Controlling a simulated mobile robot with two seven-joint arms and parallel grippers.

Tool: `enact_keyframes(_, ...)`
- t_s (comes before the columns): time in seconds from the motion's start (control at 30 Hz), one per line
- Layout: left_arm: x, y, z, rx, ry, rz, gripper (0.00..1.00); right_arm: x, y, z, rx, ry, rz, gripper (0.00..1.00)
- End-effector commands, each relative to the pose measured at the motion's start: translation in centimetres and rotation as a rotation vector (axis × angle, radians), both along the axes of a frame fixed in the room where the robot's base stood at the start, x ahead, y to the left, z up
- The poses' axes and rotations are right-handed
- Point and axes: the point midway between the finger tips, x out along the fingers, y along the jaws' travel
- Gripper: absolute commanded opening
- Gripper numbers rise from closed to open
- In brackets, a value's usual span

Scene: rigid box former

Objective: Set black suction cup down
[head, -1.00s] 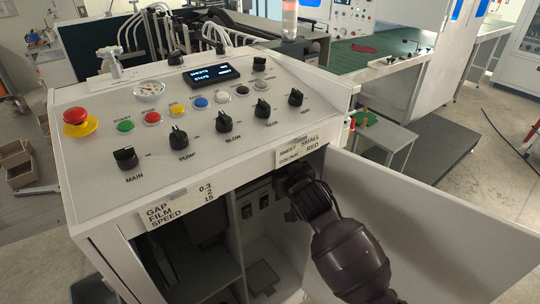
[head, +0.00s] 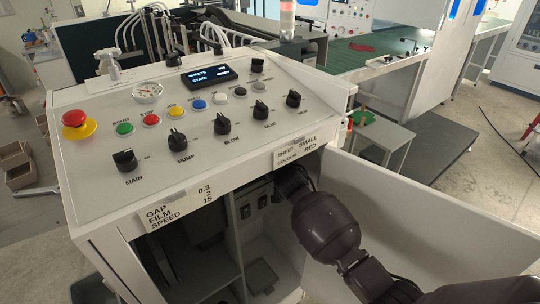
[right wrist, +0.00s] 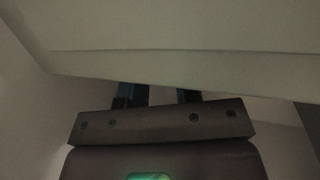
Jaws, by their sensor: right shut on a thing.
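My right gripper (right wrist: 158,93) shows in the right wrist view as two dark fingers set apart, their tips hidden behind a pale panel (right wrist: 170,45). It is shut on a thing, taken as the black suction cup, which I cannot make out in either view. In the head view my right arm reaches into the open cabinet (head: 225,225) under the control panel, and its gripper is hidden behind the cabinet's front top edge. My left gripper is not in view.
The cabinet door (head: 420,215) stands open just right of my arm. A label strip (head: 296,150) sits on the edge above it. The control console (head: 110,190) with knobs and buttons is above the opening. A small table (head: 385,135) stands behind the door.

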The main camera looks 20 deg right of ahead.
Motion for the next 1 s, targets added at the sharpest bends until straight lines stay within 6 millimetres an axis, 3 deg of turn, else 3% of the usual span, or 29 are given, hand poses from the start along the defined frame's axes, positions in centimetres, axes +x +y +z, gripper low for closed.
enact_keyframes(0.4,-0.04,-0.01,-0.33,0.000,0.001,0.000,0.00,-0.02,0.02,-0.49,0.001,0.000,0.000,0.08)
enact_keyframes(0.43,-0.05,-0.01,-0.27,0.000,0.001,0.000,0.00,-0.01,0.01,-0.41,0.001,0.000,0.000,0.34)
enact_keyframes(0.57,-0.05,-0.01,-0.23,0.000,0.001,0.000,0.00,-0.01,0.02,-0.37,0.001,0.000,0.000,0.54)
enact_keyframes(1.0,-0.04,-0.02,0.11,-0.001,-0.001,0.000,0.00,-0.51,0.01,0.05,0.001,-0.001,0.001,0.55)
